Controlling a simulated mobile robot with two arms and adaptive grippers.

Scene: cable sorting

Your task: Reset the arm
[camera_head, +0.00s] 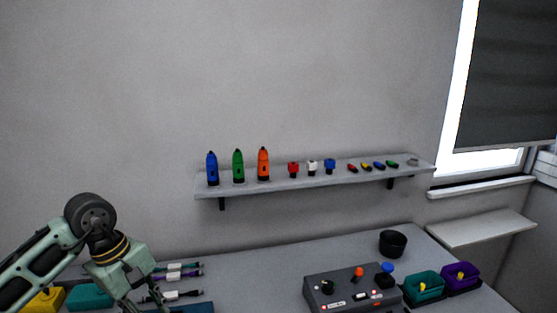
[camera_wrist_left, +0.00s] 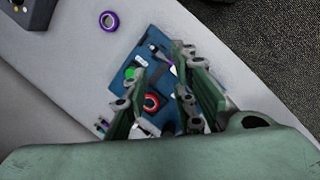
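My left arm comes in from the left in the head view, and its gripper (camera_head: 135,303) points down over the near left part of the table, partly cut off by the lower edge. In the left wrist view the two fingers of this gripper (camera_wrist_left: 160,62) stand apart with nothing held between them. Below them lies a blue mat (camera_wrist_left: 118,85) with a red and black ring (camera_wrist_left: 151,102), a green round piece (camera_wrist_left: 130,73) and small tools. My right gripper is in neither view.
Several cables (camera_head: 183,295) lie beside the left gripper, with yellow (camera_head: 45,300) and teal boxes (camera_head: 90,297) at left. A grey control box (camera_head: 350,290), black bowl (camera_head: 392,243), teal bin (camera_head: 424,288) and purple bin (camera_head: 461,280) stand at right. A wall shelf (camera_head: 270,186) holds small items.

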